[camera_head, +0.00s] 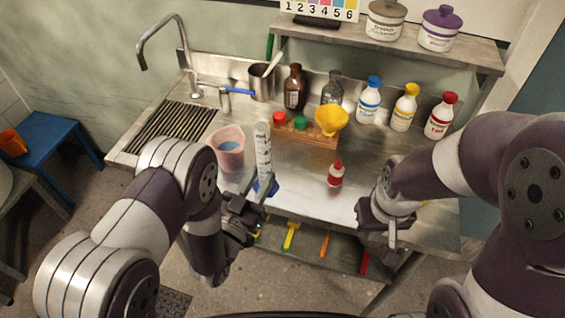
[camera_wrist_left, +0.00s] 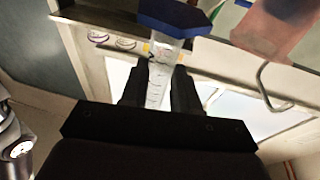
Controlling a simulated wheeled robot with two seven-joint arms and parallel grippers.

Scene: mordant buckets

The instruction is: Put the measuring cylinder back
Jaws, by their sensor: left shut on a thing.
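The measuring cylinder (camera_head: 263,150) is a clear graduated tube with a blue base. My left gripper (camera_head: 255,197) is shut on it and it stands roughly upright, near the front edge of the steel counter (camera_head: 300,190). In the left wrist view the cylinder (camera_wrist_left: 160,80) is between the fingers of my left gripper (camera_wrist_left: 160,88), with its blue base at the top of the picture. I cannot tell whether the base touches the counter. My right gripper (camera_head: 385,222) is at the counter's front right, with nothing seen in it; its fingers are not clear.
A pink jug (camera_head: 228,150) stands just left of the cylinder. A wooden rack (camera_head: 308,138) with red and green caps and a yellow funnel (camera_head: 331,120) is behind it. A small red-capped bottle (camera_head: 336,173) stands to the right. Several bottles line the back. The sink drainer (camera_head: 170,132) is at left.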

